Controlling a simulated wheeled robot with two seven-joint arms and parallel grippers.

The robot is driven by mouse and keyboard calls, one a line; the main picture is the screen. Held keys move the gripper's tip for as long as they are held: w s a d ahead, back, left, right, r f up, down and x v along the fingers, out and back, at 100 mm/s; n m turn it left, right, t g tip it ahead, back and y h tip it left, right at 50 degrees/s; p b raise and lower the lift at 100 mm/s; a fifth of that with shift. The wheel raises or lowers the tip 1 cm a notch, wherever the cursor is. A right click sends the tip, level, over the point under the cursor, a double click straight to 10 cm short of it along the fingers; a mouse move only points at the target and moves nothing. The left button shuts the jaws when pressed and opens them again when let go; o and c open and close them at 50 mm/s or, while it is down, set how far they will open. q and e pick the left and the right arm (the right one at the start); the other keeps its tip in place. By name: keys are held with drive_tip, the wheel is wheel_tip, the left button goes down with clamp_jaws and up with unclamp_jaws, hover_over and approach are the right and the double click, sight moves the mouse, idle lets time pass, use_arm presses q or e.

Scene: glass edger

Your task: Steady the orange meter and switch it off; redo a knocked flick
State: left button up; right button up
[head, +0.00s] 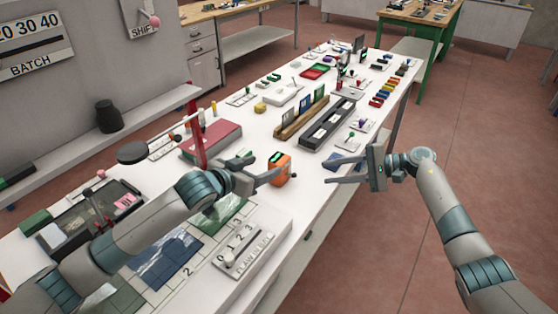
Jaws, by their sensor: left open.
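The orange meter (281,170) stands upright on the white bench, near its right-hand edge. A small green display shows near its top. My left gripper (263,169) is open just to the left of the meter, its fingers pointing at it. One finger passes close to the meter's left side, and I cannot tell whether it touches. My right gripper (330,169) is open and empty to the right of the meter, its fingers pointing left, with a clear gap between. The meter's switch is too small to make out.
Behind the meter are a dark red box (213,139), a wooden rack (300,118) and a long black tray (329,124). A numbered slider board (241,250) is in front. Floor is free on the right.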

sight(277, 161)
use_arm(q)
drive_tip(key=x, duration=1)
drive_tip(key=shift+w+d, duration=0.1)
drive_tip(key=shift+c, duration=0.2)
